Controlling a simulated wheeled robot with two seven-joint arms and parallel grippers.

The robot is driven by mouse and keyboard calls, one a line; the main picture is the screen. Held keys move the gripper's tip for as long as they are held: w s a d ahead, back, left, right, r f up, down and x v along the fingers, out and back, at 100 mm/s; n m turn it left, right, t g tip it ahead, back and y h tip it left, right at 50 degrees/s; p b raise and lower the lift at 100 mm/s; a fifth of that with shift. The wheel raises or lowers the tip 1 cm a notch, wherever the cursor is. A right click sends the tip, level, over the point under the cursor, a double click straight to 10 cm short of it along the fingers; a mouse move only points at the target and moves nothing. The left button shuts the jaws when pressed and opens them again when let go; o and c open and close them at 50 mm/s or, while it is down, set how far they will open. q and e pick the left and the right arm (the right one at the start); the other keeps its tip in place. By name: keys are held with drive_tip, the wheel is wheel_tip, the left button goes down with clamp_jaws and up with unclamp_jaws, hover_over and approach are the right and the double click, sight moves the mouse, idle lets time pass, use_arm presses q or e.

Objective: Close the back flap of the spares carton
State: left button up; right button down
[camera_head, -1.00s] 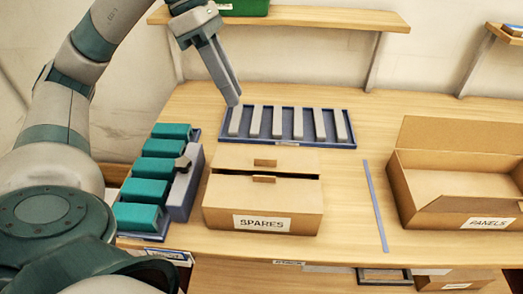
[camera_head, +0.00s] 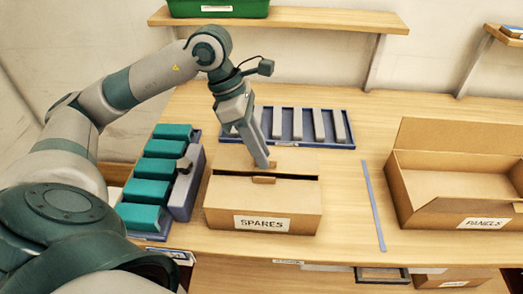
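The brown spares carton (camera_head: 225,213) stands on the bench with its label facing me. Its front flap (camera_head: 295,190) lies over the front of the top. Its back flap (camera_head: 302,163) lies low over the rear half, with a narrow dark gap between the two flap edges. My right gripper is out of view.
A blue tray (camera_head: 340,147) of grey bars lies behind the carton. Teal blocks (camera_head: 165,148) and a grey-blue holder (camera_head: 186,198) stand to the left. A blue strip (camera_head: 373,205) and the open panels carton (camera_head: 435,215) are to the right. A shelf (camera_head: 300,17) is above.

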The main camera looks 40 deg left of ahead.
use_arm(q)
drive_tip(key=shift+d+f, duration=0.2)
drive_tip(key=shift+f, duration=0.2)
clamp_jaws()
idle(1.3)
